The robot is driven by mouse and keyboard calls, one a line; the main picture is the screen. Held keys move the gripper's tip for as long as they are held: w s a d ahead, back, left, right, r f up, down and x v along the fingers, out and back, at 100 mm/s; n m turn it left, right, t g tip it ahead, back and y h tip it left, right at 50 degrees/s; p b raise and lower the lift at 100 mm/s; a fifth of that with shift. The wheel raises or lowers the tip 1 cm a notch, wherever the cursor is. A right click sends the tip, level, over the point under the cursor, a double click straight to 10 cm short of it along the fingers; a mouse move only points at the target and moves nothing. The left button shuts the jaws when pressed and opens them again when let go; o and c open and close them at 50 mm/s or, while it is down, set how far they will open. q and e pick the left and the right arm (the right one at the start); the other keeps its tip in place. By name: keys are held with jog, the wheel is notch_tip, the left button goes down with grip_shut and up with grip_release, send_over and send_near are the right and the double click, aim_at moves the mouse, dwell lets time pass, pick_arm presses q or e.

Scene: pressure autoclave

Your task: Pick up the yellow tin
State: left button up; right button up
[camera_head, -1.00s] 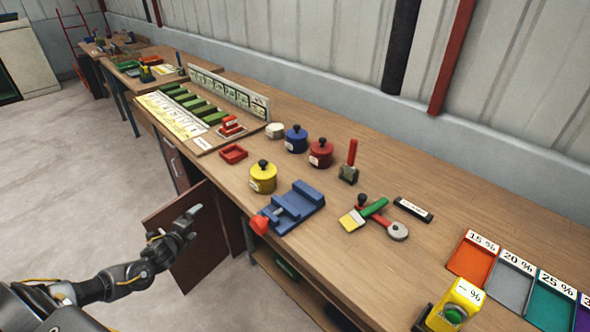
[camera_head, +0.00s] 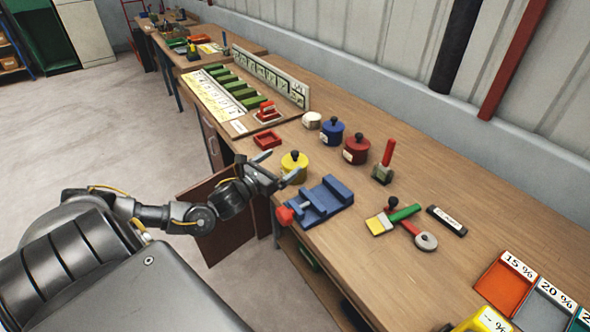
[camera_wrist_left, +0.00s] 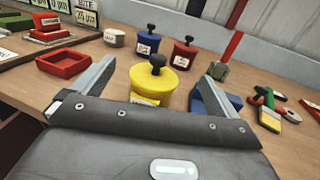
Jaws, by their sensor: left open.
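The yellow tin (camera_head: 296,167) stands upright on the wooden bench near its front edge, with a black knob on its lid. In the left wrist view the yellow tin (camera_wrist_left: 155,84) sits ahead of my gripper, between the lines of the two fingers. My left gripper (camera_head: 287,170) is open and empty, just in front of the tin at the bench edge. In the left wrist view its fingers (camera_wrist_left: 158,80) are spread wide. I cannot tell whether they touch the tin. My right gripper is not in view.
A blue vise (camera_head: 322,203) stands right of the tin, close to my gripper. A red tray (camera_head: 267,140) lies to its left. Blue (camera_head: 332,132) and red (camera_head: 356,150) tins stand behind. An open cabinet door (camera_head: 215,215) hangs below the bench front.

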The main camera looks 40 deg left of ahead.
aim_at(286, 173)
pick_arm(q)
notch_tip(286, 173, down, 6)
jog(key=shift+a+r, duration=0.1)
jog(key=shift+r, duration=0.15)
jog(key=shift+w+f, duration=0.1)
jog(key=shift+w, duration=0.7)
jog(key=w+p, duration=0.1)
jog(key=w, duration=0.5)
jog(key=shift+p, duration=0.3)
jog(key=shift+s, duration=0.1)
jog(key=c, duration=1.4)
jog(key=shift+c, duration=0.3)
